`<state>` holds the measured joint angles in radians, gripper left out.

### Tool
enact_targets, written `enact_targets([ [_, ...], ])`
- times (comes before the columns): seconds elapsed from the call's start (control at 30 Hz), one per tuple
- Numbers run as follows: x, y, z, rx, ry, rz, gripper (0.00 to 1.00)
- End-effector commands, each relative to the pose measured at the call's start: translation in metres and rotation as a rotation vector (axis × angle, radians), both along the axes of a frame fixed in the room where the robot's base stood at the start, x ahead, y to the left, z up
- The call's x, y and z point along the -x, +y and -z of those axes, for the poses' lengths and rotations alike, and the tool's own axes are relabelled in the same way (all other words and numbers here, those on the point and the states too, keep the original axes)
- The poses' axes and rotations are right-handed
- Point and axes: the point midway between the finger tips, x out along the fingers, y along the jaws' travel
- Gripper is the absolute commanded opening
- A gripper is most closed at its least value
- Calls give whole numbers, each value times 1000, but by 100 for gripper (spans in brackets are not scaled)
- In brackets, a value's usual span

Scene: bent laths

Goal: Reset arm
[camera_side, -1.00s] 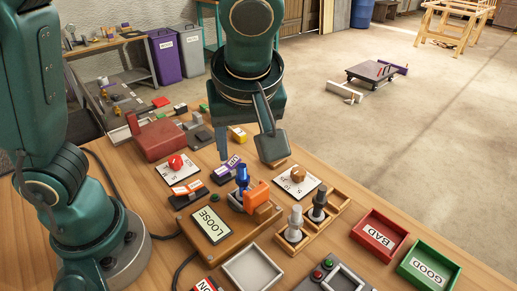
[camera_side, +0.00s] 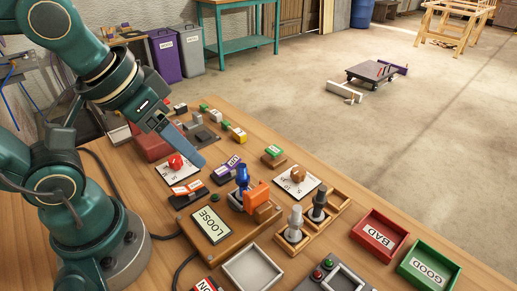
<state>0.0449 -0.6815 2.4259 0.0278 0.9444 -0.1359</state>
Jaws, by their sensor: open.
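My gripper (camera_side: 198,160) hangs over the back left of the wooden table (camera_side: 335,272), close to my base. It is seen nearly side-on, so mainly one long blue-grey finger shows, pointing down and right. It is open and I see nothing held in it. Its tip appears above the area between the red knob (camera_side: 176,161) and the small labelled block (camera_side: 228,164). I cannot tell its exact height over the table.
A wooden fixture with a LOOSE display (camera_side: 211,226) and a blue-and-orange clamp (camera_side: 256,195) stands mid-table. Grey pegs (camera_side: 295,220) stand in wooden holders right of it. The red BAD tray (camera_side: 379,236) and green GOOD tray (camera_side: 428,265) lie right. A grey tray (camera_side: 252,268) is in front.

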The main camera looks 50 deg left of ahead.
Motion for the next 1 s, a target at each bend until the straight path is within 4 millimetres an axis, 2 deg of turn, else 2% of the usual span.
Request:
enact_targets([
  [0.2, 4, 2, 5, -32, -40, 70, 59],
  [1.0, 3, 2, 5, -33, -38, 72, 59],
])
